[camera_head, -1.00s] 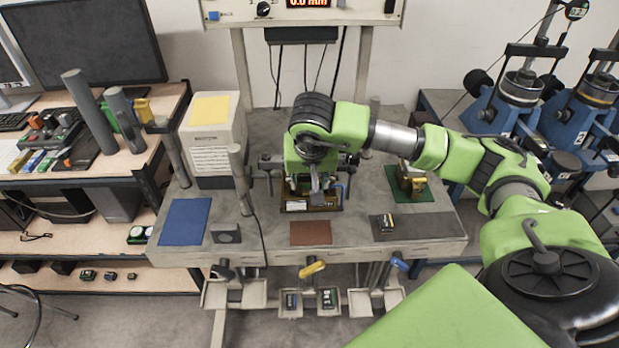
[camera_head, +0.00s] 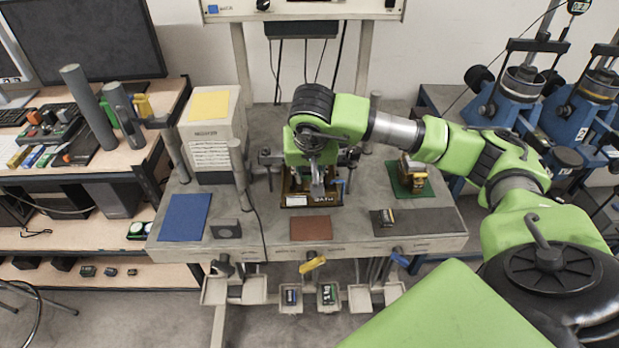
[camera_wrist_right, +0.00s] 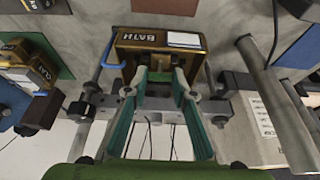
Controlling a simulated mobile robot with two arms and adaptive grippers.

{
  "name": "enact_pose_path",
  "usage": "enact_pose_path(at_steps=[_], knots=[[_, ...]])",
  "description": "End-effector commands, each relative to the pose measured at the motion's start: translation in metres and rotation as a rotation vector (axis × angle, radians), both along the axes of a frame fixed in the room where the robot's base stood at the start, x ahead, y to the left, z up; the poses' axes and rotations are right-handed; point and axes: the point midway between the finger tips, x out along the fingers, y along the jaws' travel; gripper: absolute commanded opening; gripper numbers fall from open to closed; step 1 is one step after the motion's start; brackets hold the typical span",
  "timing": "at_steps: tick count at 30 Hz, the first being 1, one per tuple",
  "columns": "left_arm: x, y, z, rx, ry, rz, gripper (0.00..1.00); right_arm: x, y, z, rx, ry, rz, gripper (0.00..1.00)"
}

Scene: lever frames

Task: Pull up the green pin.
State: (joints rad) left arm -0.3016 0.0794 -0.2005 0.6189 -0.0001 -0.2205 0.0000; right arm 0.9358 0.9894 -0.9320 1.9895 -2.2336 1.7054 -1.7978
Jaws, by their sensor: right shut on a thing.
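My right gripper (camera_head: 317,188) points down over a brass-and-dark box (camera_head: 311,199) at the middle of the bench. In the right wrist view its two teal fingers (camera_wrist_right: 161,80) reach the near side of that box (camera_wrist_right: 140,43), which has lettering and a white label. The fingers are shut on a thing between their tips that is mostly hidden. I cannot make out the green pin apart from the fingers. A blue handle (camera_wrist_right: 112,50) stands at the box's side. My left gripper is not in view.
A metal clamp frame (camera_wrist_right: 85,105) flanks the box. Upright posts (camera_head: 240,175) stand to the left. A brass block on a green mat (camera_head: 425,188) lies to the right. A brown mat (camera_head: 311,228) and a blue mat (camera_head: 185,217) lie on the bench. Small trays (camera_head: 235,290) hang in front.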

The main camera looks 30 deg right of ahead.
Motion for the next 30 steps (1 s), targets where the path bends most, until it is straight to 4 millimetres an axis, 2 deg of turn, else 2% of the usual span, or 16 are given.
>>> enact_pose_path(at_steps=[7,8,9,10,22,26,30], knots=[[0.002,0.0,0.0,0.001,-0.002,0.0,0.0,0.001,-0.001,0.006,0.0,-0.007,-0.001,0.0],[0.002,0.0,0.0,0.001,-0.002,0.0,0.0,0.001,-0.001,0.006,0.0,-0.008,-0.002,0.27],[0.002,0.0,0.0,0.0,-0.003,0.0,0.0,0.002,-0.001,0.006,0.0,-0.008,-0.002,0.37],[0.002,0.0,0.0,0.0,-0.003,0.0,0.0,0.002,-0.001,0.006,0.0,-0.008,-0.002,0.42],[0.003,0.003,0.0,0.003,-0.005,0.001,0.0,0.0,0.001,0.008,0.001,-0.006,0.001,0.42],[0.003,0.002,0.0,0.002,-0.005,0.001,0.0,-0.005,0.004,0.025,0.0,-0.01,0.0,0.42],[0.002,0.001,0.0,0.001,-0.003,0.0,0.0,-0.015,0.01,0.053,0.0,-0.011,0.001,0.42]])
